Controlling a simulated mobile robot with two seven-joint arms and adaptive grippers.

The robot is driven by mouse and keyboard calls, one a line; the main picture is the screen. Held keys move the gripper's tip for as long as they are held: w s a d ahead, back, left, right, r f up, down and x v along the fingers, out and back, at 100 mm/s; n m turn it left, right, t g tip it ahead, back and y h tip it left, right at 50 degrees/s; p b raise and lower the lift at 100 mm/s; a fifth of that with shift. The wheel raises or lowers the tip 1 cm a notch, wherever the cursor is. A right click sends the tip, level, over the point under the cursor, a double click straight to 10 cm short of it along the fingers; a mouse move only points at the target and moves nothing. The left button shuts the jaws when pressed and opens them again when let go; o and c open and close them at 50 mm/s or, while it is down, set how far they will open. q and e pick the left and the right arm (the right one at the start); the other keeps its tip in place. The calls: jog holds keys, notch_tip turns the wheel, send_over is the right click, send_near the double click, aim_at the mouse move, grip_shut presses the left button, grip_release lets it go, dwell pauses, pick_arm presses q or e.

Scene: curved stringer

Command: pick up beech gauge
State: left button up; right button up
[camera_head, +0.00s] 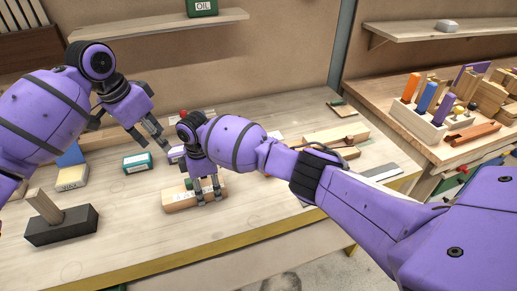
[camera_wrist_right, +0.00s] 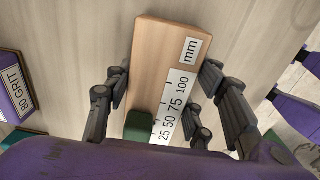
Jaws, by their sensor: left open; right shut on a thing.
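The beech gauge (camera_head: 181,201) is a pale wooden block low on the workbench in the head view, partly hidden by my right gripper (camera_head: 209,201). In the right wrist view the gauge (camera_wrist_right: 158,55) shows a white mm scale and a small green part. My right gripper's fingers (camera_wrist_right: 165,80) lie along both its long sides, shut on it. I cannot tell whether it is clear of the bench. My left gripper (camera_head: 150,141) is open and empty above the bench, up and left of the gauge.
A dark block with a wooden post (camera_head: 62,226) stands at the left. Wooden pieces (camera_head: 336,135) lie at the right. The front bench strip is clear.

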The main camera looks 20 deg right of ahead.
jog(key=shift+w+r, duration=0.1)
jog(key=shift+r, duration=0.1)
jog(key=shift+a+r, duration=0.1)
jog(key=shift+r, duration=0.2)
notch_tip(320, 180, up, 3)
jog(key=shift+f, duration=0.15)
jog(key=s, duration=1.8)
jog(key=shift+w+f, duration=0.2)
jog(key=shift+w, duration=1.9)
jog(key=shift+w+f, duration=0.15)
jog(key=shift+w, duration=1.9)
jog(key=shift+w+f, duration=0.2)
jog(key=shift+w, duration=1.3)
jog(key=shift+w+f, duration=0.25)
jog(key=shift+w, duration=1.3)
jog(key=shift+w+f, duration=0.2)
jog(key=shift+w, duration=1.3)
jog(key=shift+w+f, duration=0.1)
jog(key=shift+w, duration=0.25)
jog(key=shift+f, duration=0.55)
